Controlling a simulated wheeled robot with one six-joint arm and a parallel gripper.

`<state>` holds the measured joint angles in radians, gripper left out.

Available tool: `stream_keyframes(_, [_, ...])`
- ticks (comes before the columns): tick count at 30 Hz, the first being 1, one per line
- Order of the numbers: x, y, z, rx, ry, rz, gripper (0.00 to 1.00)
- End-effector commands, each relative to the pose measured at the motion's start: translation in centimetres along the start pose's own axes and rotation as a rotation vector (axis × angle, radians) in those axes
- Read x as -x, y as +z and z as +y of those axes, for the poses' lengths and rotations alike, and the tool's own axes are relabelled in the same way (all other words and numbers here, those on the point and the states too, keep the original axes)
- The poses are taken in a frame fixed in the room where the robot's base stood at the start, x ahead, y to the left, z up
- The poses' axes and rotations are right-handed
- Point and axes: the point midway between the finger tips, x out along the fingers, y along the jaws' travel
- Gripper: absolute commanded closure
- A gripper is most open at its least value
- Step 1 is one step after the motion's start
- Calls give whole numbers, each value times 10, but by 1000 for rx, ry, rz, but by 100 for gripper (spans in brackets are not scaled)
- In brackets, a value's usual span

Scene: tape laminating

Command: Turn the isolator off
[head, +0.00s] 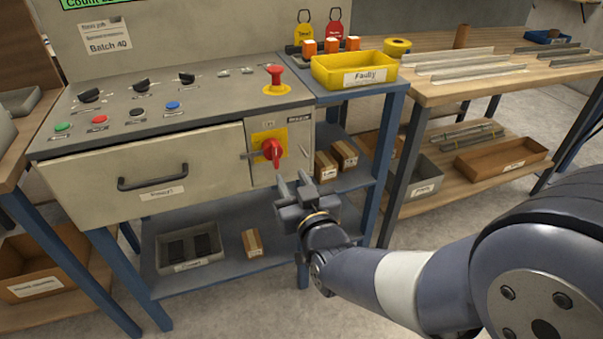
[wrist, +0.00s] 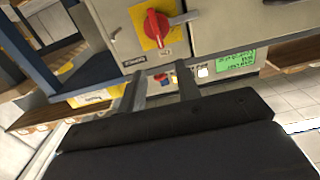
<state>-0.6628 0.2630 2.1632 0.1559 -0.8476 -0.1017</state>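The isolator is a red rotary handle (head: 272,152) on a yellow plate (head: 259,137), on the front of the grey machine panel at its right side. The red handle also shows in the wrist view (wrist: 157,26), tilted on its yellow plate near the top. My gripper (head: 292,180) is in front of the panel, below and slightly right of the handle, and apart from it. In the wrist view my gripper's two fingers (wrist: 161,88) stand apart with nothing between them. The handle's exact marked position is too small to read.
A drawer with a black handle (head: 153,178) is left of the isolator. A red mushroom button (head: 274,78) sits on the console top above. A yellow bin (head: 354,70) stands on the blue bench at right. A lower shelf holds a grey tray (head: 190,250) and small boxes.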

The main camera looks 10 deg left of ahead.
Motion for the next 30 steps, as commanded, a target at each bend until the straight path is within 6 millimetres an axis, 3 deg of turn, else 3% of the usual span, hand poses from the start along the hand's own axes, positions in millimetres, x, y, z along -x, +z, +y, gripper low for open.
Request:
stream_keyframes(7, [-16,1,-3,0,-4,16,68])
stream_keyframes(21, [-94,1,-4,-1,-4,15,68])
stream_keyframes(30, [-109,0,-3,0,-4,14,68])
